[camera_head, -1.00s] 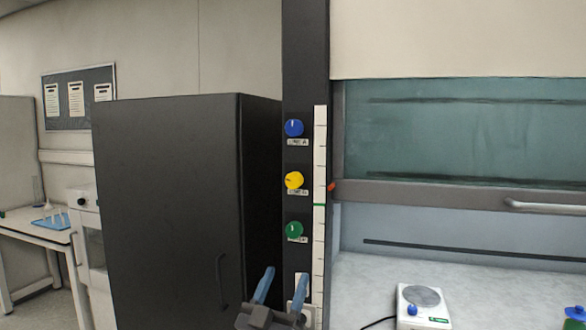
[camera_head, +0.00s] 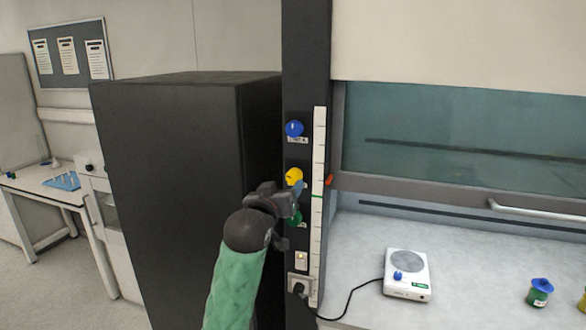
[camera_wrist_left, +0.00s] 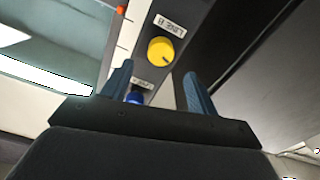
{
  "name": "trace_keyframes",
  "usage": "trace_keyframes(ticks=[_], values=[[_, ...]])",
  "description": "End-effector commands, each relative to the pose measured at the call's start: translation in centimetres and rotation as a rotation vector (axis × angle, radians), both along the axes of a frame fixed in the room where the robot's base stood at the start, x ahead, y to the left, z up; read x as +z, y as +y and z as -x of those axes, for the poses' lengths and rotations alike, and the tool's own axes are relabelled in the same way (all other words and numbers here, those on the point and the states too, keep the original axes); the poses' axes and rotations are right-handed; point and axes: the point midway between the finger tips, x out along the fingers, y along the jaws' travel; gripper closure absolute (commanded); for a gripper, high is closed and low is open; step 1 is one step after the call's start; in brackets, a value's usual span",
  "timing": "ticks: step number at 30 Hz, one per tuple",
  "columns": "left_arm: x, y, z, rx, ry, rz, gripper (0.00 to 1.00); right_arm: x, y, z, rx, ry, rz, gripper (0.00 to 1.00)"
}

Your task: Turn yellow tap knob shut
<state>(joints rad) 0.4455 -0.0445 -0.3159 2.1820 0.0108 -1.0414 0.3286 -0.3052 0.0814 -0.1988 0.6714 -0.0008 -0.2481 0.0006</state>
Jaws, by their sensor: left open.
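The round yellow tap knob (camera_head: 294,176) is the middle one of three on the dark post, between the blue knob (camera_head: 294,128) and the green knob (camera_head: 297,219). My left gripper (camera_head: 297,194) is just below and in front of the yellow knob, partly covering the green one. In the left wrist view the left gripper (camera_wrist_left: 158,70) is open and empty. The yellow knob (camera_wrist_left: 160,50) shows beyond and between its fingertips, apart from them, with a dark pointer mark toward the lower right. The blue knob (camera_wrist_left: 135,97) is partly hidden. My right gripper is out of view.
A dark cabinet (camera_head: 180,190) stands left of the post. A white ruled strip (camera_head: 318,200) runs along the post's right side. A fume hood bench (camera_head: 370,235) at the right bears a white hotplate (camera_head: 408,275). A socket with a plugged black cable (camera_head: 299,285) sits below.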

Motion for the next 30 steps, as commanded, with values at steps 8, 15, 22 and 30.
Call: trace_keyframes(ticks=[8, 15, 22, 30], values=[[0.3, -0.9, -2.7, 0.001, 0.011, -0.001, 0.41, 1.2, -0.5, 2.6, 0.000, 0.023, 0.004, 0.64], [0.2, -1.9, -5.8, 0.001, 0.009, -0.001, 0.41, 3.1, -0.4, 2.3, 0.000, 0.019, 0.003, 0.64], [-0.1, -2.3, -7.2, 0.000, 0.008, 0.000, 0.41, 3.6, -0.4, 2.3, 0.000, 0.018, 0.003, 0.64], [-0.2, -2.4, -7.3, 0.000, 0.008, 0.000, 0.41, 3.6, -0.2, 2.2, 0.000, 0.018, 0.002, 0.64]])
